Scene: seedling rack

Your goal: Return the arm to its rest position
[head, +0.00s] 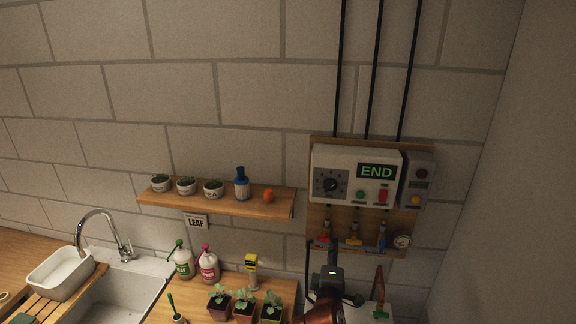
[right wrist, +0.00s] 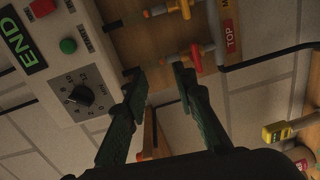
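My right gripper (head: 333,262) shows in the head view at the lower right, in front of the board below the control box. In the right wrist view its two green fingers (right wrist: 158,78) are spread apart with nothing between them. The grey control box (head: 355,174) has a dial, a green and a red button, and a display reading END; it also shows at the left of the right wrist view (right wrist: 72,60). The red-handled valve (right wrist: 196,58) lies just beyond the fingertips in that view; I cannot tell whether they touch it. My left gripper is not in view.
A wooden shelf (head: 216,199) with pots, a blue-topped bottle and a red round object is left of the box. Below are spray bottles (head: 208,266), seedling pots (head: 244,305), a yellow-topped device (head: 251,263) and a sink (head: 122,294).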

